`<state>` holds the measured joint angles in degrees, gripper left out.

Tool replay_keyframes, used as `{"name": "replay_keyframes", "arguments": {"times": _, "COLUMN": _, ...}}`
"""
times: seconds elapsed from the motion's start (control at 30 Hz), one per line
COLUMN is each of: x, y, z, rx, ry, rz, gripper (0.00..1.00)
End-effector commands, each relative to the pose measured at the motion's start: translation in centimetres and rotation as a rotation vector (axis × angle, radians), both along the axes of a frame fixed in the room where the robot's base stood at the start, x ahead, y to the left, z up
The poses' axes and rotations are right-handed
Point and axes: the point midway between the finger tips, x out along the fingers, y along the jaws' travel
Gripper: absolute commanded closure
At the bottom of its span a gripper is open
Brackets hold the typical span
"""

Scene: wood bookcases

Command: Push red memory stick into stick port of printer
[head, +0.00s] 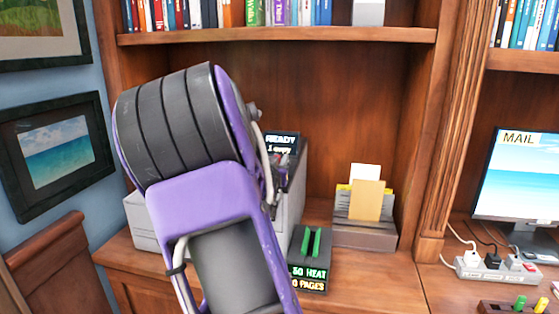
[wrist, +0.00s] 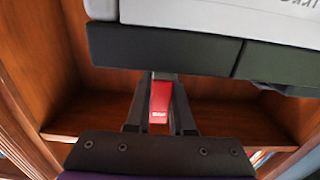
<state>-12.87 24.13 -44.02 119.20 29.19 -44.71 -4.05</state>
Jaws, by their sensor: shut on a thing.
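The printer (head: 146,230) is a light grey box on the wooden counter, largely hidden behind my purple and black arm in the head view. Its small screen (head: 282,143) reads "READY" and a line that looks like "1 empty". In the wrist view its dark front band (wrist: 165,50) lies just beyond my fingertips. My gripper (wrist: 160,90) is shut on the red memory stick (wrist: 159,102), which points at the dark band. The stick's far end meets the band's edge in the picture; I cannot tell whether it touches or has entered. The stick port is not visible.
A dark unit with two green sticks (head: 311,242) and "50 HEAT" and "PAGES" lettering stands right of the printer. A wooden letter holder (head: 365,235) with envelopes is further right. A power strip (head: 497,268) and a monitor (head: 515,180) are at far right.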

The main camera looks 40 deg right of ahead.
Motion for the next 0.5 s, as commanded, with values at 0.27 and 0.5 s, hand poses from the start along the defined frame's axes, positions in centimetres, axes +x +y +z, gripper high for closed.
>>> {"name": "replay_keyframes", "arguments": {"times": 0.27, "x": 0.0, "y": 0.0, "z": -0.8, "rx": 0.0, "ry": 0.0, "rz": 0.0, "gripper": 1.0}}
{"name": "replay_keyframes", "arguments": {"times": 0.5, "x": 0.0, "y": 0.0, "z": -1.4, "rx": 0.0, "ry": 0.0, "rz": 0.0, "gripper": 1.0}}
